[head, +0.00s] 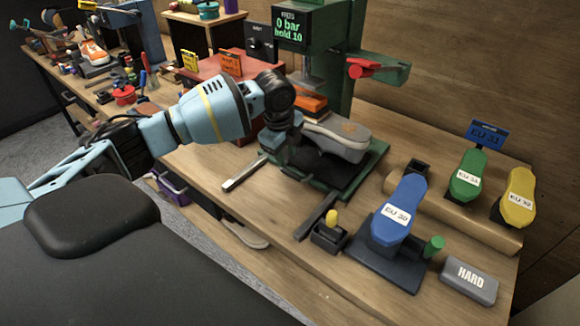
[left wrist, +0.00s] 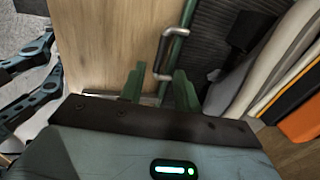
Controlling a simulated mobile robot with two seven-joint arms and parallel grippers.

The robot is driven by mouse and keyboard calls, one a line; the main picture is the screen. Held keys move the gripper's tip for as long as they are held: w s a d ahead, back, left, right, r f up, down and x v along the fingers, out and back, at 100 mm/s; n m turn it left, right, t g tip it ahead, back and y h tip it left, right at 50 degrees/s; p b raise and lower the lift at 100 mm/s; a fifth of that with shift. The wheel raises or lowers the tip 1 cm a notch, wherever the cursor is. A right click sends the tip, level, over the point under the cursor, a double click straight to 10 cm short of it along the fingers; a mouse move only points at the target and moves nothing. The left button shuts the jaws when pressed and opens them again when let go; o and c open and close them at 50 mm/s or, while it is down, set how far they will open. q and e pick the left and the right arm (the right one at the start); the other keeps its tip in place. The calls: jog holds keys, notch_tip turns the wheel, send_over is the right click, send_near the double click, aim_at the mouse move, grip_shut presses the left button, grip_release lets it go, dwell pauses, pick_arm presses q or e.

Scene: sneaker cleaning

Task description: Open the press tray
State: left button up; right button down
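The press tray (head: 374,165) is a green-edged plate with a dark ribbed mat, low in front of the green press (head: 345,40). A grey shoe sole (head: 342,138) rests over it. In the left wrist view the tray's green edge (left wrist: 188,12) carries a bent metal handle (left wrist: 166,50). My left gripper (head: 282,155) is at the tray's near left side. In the left wrist view its two green fingers (left wrist: 158,82) are apart, with the handle's lower end just ahead of the gap between them. Contact cannot be told. My right gripper is not in view.
Two rails (head: 245,172) (head: 317,214) stick out over the bench. A blue EU 30 form (head: 398,208) on a dark stand, a small dark holder (head: 329,236) and a grey HARD block (head: 469,281) stand to the right. The bench between the rails is bare.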

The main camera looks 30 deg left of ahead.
aim_at(290, 173)
pick_arm(q)
jog(key=f, duration=0.3)
jog(key=w+f, duration=0.1)
jog(key=f, duration=0.2)
jog(key=shift+w+f, duration=0.2)
jog(key=shift+f, duration=0.05)
jog(key=shift+c, duration=0.4)
grip_shut()
